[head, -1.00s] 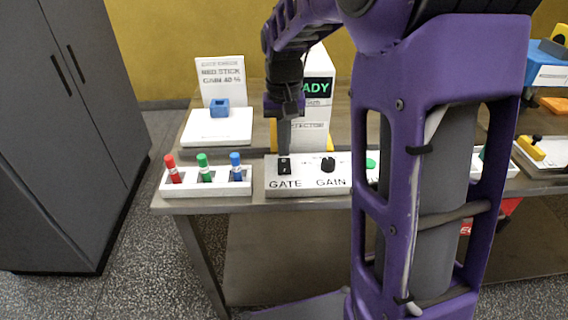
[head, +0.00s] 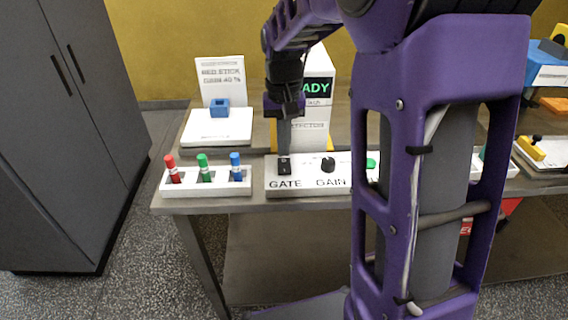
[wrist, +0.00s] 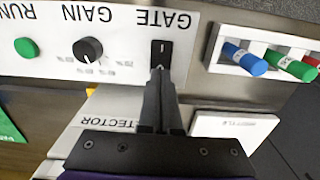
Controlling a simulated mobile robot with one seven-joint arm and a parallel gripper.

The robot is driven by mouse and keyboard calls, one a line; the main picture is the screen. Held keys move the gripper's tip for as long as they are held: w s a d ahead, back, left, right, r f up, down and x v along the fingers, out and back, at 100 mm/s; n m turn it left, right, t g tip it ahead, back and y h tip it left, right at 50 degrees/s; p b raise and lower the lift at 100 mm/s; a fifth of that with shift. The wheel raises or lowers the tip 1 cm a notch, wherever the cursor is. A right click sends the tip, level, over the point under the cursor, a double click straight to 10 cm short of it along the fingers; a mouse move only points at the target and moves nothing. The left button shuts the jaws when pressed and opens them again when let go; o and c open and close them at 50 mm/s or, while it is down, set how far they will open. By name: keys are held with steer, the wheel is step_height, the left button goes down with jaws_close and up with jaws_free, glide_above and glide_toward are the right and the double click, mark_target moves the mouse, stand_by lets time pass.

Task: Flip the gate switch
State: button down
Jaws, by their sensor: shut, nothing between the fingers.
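The gate switch (head: 284,167) is a small black rocker on the white control panel (head: 309,187), above the printed word GATE. It also shows in the wrist view (wrist: 161,50), where the panel appears upside down. My gripper (head: 284,153) points down with its fingers together and empty. Its fingertips (wrist: 160,70) are at the edge of the switch that is lower in the wrist view, overlapping it in the picture. I cannot tell whether they touch it. The fingers hide part of the far end of the switch.
The GAIN knob (head: 328,165) and green RUN button (wrist: 26,46) share the panel. A white holder (head: 206,190) with red, green and blue sticks stands left. Behind are a white stand with a blue block (head: 219,108) and the detector box (head: 318,85) with a lit display.

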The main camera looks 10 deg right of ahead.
mark_target(283, 160)
steer(key=shift+f+b, duration=0.35)
steer(key=shift+f, duration=0.6)
stand_by(0.4)
step_height(283, 160, up, 7)
steer(key=p, duration=0.6)
steer(key=shift+r, duration=0.1)
stand_by(0.5)
